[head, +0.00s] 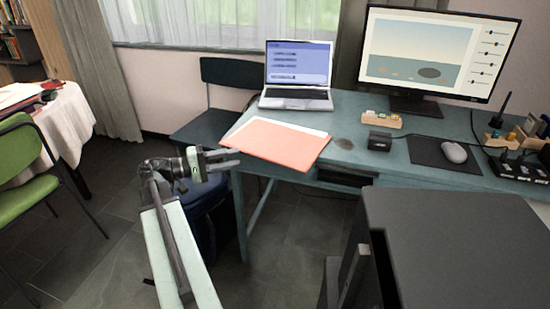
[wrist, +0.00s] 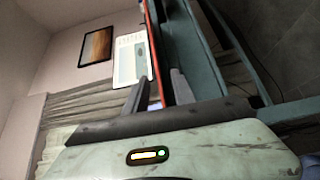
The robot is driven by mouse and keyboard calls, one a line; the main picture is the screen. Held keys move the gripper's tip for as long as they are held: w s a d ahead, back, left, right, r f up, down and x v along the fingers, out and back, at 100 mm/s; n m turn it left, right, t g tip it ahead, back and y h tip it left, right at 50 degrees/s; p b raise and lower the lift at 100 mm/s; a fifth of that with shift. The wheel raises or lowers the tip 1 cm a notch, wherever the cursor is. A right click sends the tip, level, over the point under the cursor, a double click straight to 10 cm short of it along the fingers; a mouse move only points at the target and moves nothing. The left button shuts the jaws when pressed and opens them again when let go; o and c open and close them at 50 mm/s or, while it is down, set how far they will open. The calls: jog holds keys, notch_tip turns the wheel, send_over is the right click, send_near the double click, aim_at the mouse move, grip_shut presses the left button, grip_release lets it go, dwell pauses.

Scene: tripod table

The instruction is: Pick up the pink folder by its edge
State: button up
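The pink folder (head: 272,143) lies flat on the teal desk (head: 352,160), at its front left edge, with white paper showing along its far side. My gripper (head: 238,158) is at the folder's near left edge, fingers pointing right. In the wrist view the folder (wrist: 156,45) appears edge-on as a thin red strip. The two fingers of my gripper (wrist: 159,78) stand apart, one on each side of that strip. Whether either finger touches the folder cannot be told.
A laptop (head: 297,76) stands behind the folder and a monitor (head: 437,52) to the right. A dark chair (head: 235,98) is behind the desk's left end. A dark grey cabinet (head: 460,245) fills the near right.

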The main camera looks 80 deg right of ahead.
aim_at(254, 151)
jog(key=x, duration=0.8)
jog(key=shift+w+d+r, duration=0.1)
jog(key=shift+r, duration=0.1)
grip_shut()
dwell(1.3)
